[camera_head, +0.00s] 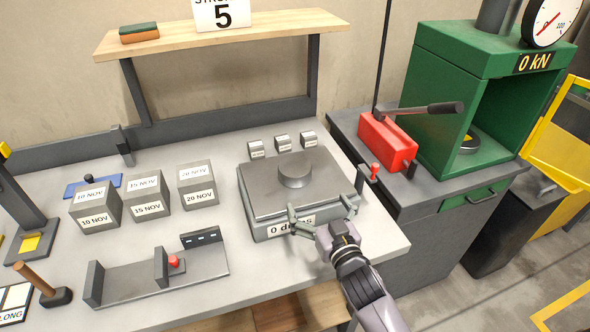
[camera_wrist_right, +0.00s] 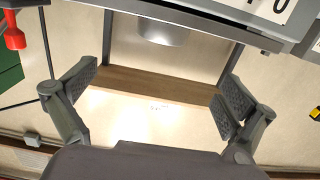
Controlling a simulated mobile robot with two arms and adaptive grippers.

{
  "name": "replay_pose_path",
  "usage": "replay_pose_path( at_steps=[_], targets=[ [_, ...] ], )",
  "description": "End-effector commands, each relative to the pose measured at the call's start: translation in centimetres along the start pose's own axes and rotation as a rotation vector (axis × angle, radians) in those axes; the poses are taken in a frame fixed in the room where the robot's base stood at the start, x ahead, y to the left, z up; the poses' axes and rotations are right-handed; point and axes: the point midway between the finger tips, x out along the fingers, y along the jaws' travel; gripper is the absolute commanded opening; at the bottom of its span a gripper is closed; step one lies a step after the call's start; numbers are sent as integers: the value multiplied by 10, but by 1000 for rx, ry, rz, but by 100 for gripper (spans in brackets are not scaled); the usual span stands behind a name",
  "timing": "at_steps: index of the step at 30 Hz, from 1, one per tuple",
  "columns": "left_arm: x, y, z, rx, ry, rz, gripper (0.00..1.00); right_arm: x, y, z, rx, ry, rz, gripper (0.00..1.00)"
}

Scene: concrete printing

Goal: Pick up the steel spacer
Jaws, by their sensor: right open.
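The steel spacer appears to be the short grey cylinder (camera_head: 295,175) standing upright on the flat plate (camera_head: 268,200) of a grey boxy device; its top and side show. In the right wrist view a grey cylinder (camera_wrist_right: 162,36) shows near the top edge, beyond my fingers. My right gripper (camera_head: 322,208) is open at the front edge of the device, its fingers spread wide. It is nearer the front than the cylinder and not touching it. In the right wrist view the space between the fingers (camera_wrist_right: 157,92) is empty. My left gripper is not in view.
Three labelled cubes (camera_head: 145,195) stand left of the device, and three small ones (camera_head: 283,143) behind it. A grey tray (camera_head: 135,283) lies front left. A red hand pump (camera_head: 388,141) and green press (camera_head: 462,65) stand right. A wooden shelf (camera_head: 270,33) overhangs the back.

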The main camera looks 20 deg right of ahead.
Motion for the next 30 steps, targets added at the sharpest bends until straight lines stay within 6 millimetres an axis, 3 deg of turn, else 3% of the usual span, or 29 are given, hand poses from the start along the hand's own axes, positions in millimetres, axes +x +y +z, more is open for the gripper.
replay_pose_path(
  at_steps=[3, 9, 17, 30],
  targets=[
    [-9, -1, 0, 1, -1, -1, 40, 28, 0, -4, -1, 0, 0, 100],
    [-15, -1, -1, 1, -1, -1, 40, 66, 0, -2, 0, -1, 1, 100],
    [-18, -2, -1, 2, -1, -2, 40, 85, -1, -1, 1, -1, 0, 100],
    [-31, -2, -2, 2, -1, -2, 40, 132, -2, 0, 1, -3, 1, 100]
  ],
)
